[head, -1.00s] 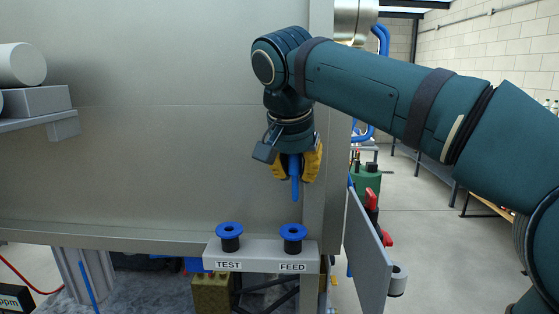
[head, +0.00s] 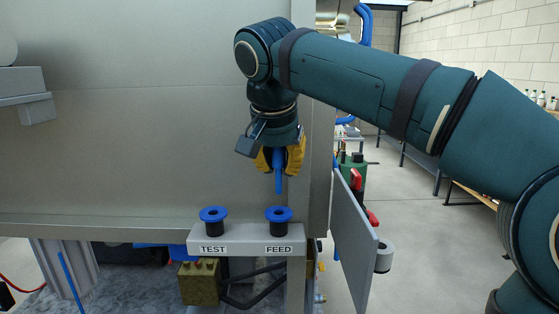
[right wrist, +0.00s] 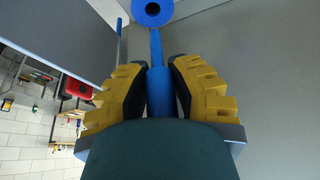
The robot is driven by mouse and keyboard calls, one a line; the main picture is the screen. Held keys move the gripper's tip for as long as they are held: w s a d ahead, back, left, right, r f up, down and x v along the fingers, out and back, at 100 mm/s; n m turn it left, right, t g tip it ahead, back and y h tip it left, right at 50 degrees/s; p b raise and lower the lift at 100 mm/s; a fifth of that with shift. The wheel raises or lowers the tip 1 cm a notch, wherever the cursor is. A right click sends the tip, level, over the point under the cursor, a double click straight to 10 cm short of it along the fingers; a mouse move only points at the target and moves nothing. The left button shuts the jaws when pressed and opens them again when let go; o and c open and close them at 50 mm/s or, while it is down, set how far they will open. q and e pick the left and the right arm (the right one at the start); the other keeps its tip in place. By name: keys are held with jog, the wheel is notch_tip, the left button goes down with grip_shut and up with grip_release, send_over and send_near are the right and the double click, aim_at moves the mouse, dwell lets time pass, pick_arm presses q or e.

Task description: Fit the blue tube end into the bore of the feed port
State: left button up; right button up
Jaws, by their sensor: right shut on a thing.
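My right gripper (head: 279,160) has yellow fingers and points down, shut on the blue tube (head: 278,183). The tube's free end hangs straight down above the feed port (head: 279,215), with a clear gap between them. The feed port has a blue flanged top on a black body, above the FEED label. In the right wrist view the blue tube (right wrist: 158,75) runs between the yellow fingers (right wrist: 159,88) toward a blue ring with a dark bore (right wrist: 152,9), cut by the top edge. My left gripper is not in view.
The test port (head: 213,215) stands left of the feed port on the same grey bracket (head: 245,237). A grey panel (head: 355,235) juts out at right. A large flat metal wall (head: 130,130) stands behind the arm. A shelf (head: 25,97) is at left.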

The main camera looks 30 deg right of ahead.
aim_at(278, 191)
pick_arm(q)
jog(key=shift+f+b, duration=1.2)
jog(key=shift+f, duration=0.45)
pick_arm(e)
jog(key=shift+f, duration=1.75)
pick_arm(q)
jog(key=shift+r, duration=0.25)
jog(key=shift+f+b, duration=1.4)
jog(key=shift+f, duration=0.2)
pick_arm(e)
jog(key=shift+f, duration=2)
jog(key=o, duration=0.8)
jog(key=shift+o, duration=0.2)
jog(key=shift+r, duration=0.1)
jog(key=v, duration=1.2)
